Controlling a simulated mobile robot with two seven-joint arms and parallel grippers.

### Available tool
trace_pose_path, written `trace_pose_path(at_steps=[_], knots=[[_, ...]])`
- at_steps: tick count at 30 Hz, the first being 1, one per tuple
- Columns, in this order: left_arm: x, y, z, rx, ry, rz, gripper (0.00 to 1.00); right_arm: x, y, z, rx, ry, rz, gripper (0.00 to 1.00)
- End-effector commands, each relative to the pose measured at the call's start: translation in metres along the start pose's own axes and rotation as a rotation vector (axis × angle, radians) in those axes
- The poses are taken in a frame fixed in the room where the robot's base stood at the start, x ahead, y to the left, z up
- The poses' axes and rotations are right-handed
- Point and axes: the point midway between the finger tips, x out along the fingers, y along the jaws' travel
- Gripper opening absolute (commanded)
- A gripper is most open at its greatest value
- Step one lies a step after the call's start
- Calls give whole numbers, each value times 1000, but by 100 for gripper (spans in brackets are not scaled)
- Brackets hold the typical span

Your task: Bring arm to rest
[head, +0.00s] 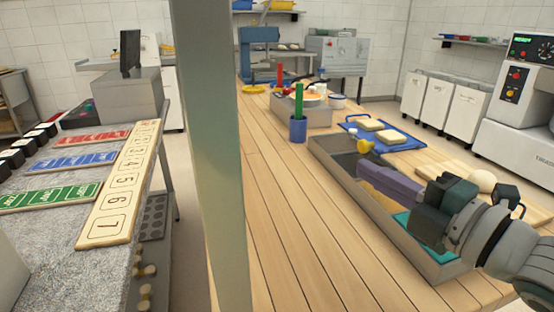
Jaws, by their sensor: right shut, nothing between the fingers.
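My right arm comes in from the lower right. Its gripper (432,212), dark green and black, is shut and empty in appearance. In the picture it overlaps the near right part of a long grey tray (345,190) on the wooden table. I cannot tell whether it touches the tray or hangs above it. My left gripper is not in view.
A wooden table (270,220) has clear boards left of the tray. A blue cup (298,130), a blue tray (405,139) and a pale dough ball (481,181) stand on it. A grey-green post (208,160) separates it from a counter with a numbered board (120,190).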

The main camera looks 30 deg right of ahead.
Motion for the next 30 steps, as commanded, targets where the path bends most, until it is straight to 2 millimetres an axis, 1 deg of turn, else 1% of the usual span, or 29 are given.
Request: trace_pose_path(at_steps=[1,3,6,9,13,16,20,23,24,26,27,29,30], knots=[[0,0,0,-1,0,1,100,-10,-1,0,0,0,-3,0],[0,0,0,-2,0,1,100,-19,-1,0,-1,0,-3,0],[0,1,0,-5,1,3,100,-28,0,0,-1,0,-1,0],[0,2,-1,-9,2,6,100,-33,0,0,-1,0,0,0],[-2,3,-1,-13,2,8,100,-34,1,0,9,-3,-6,0],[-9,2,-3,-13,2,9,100,-32,2,-4,83,-30,-55,0],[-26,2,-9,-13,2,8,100,-33,1,-15,312,-123,-210,0],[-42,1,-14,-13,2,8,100,-44,-3,-33,552,-234,-375,0],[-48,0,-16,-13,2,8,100,-52,-4,-42,647,-284,-443,0],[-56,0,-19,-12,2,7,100,-65,-4,-56,778,-361,-542,0],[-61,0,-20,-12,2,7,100,-76,-4,-66,858,-413,-606,0],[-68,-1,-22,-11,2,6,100,-92,-2,-80,963,-491,-696,0],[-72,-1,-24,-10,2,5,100,-104,0,-90,1024,-543,-753,0]])
